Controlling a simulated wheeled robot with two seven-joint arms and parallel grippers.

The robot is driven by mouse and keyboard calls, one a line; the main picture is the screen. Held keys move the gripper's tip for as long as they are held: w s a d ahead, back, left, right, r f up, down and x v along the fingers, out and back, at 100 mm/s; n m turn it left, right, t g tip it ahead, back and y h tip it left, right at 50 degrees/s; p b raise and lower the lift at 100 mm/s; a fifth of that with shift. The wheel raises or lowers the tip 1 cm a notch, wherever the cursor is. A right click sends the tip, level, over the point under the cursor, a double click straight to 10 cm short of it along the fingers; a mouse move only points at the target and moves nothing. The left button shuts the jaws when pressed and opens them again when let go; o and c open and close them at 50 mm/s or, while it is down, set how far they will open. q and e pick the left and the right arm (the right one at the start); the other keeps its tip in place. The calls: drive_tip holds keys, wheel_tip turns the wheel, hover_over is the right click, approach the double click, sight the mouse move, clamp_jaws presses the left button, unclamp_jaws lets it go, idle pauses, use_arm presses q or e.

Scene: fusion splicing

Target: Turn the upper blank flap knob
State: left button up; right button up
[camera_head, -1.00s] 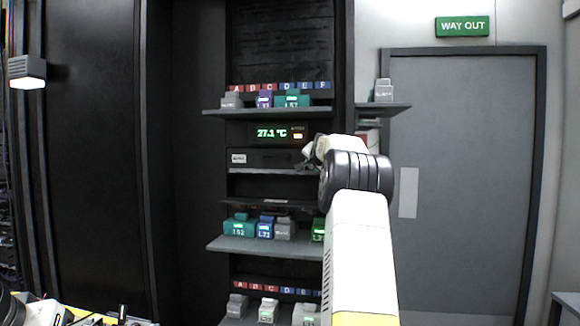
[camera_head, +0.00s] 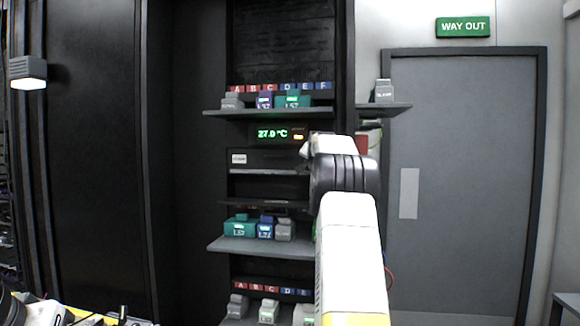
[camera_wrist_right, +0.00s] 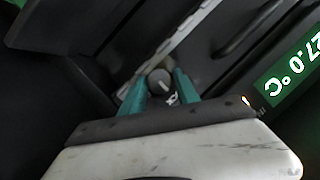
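A small round grey knob (camera_wrist_right: 159,82) with a white mark shows in the right wrist view. My right gripper (camera_wrist_right: 159,77) has its two teal fingers on either side of the knob, with narrow gaps visible, so it looks open around it. In the head view my right gripper (camera_head: 308,146) is at the right end of the dark flap (camera_head: 270,158) with a small white label, below the temperature display. The knob is hidden there by my gripper. My left gripper is not clearly in view.
The green-digit display (camera_head: 273,133) sits just above the flap. A shelf (camera_head: 268,112) with labelled boxes is above, and another shelf (camera_head: 262,246) with teal, blue and grey boxes is below. A grey door (camera_head: 465,180) stands at the right.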

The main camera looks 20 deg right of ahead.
drive_tip(key=shift+o, duration=1.1)
drive_tip(key=shift+s, duration=0.1)
drive_tip(key=v, duration=0.7)
drive_tip(key=shift+s, duration=0.25)
drive_tip(key=shift+a+r, duration=0.1)
drive_tip(key=shift+a, duration=0.05)
drive_tip(key=s+a+f+n+g+y, duration=0.25)
drive_tip(key=s+a+f, duration=0.25)
drive_tip(key=s+a, duration=0.6)
drive_tip(key=s+a+f+n+g+y, duration=0.1)
drive_tip(key=s+a+f+n+y, duration=0.3)
drive_tip(key=s+a, duration=0.75)
drive_tip(key=s+a+f+n+g, duration=0.2)
drive_tip(key=s+a+f, duration=0.2)
drive_tip(key=s+f, duration=0.3)
drive_tip(key=s+a+f+n+g, duration=0.1)
drive_tip(key=s+a+f+n, duration=0.2)
drive_tip(key=s, duration=1.1)
wheel_tip(320, 180, down, 5)
drive_tip(key=a+y, duration=0.1)
drive_tip(key=a, duration=0.1)
drive_tip(key=shift+a+g, duration=0.35)
